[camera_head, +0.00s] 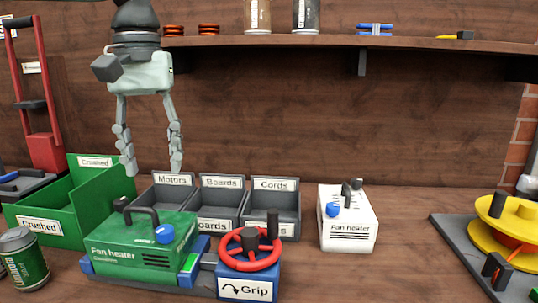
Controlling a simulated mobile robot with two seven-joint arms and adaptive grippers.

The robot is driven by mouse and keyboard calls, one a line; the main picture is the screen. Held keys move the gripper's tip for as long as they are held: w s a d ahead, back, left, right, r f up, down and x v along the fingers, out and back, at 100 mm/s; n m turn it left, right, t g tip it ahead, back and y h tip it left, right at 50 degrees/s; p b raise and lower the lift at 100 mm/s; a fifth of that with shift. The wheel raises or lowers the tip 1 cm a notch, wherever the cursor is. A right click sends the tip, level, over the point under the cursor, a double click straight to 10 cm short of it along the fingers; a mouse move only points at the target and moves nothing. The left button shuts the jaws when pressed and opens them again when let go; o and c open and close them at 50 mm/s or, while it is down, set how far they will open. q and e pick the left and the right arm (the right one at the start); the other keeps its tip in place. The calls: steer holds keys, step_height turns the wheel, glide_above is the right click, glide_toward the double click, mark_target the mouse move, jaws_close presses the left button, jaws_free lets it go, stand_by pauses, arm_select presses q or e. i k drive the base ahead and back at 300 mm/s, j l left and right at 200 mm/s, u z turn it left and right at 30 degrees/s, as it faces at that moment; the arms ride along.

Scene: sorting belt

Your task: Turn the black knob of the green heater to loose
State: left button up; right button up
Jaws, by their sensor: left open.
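The green fan heater (118,249) sits at the front left between the blue jaws of a clamp. A black handle (143,211) arches over its top, and a blue knob (164,234) stands near its right front edge. A small black knob (121,204) appears at its back left, partly against the handle; its setting cannot be read. My left gripper (152,171) hangs above and behind the heater, fingers pointing down, wide apart and empty. It is clear of the heater. My right gripper is not in view.
The clamp's red wheel (222,257) stands right of the heater. Labelled grey bins (288,212) are behind, a green crate (32,226) and can (24,262) left. A white fan heater (348,240) and yellow turntable (515,237) stand right. A shelf (290,41) runs above.

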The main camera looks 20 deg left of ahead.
mark_target(120, 203)
steer(key=k, duration=1)
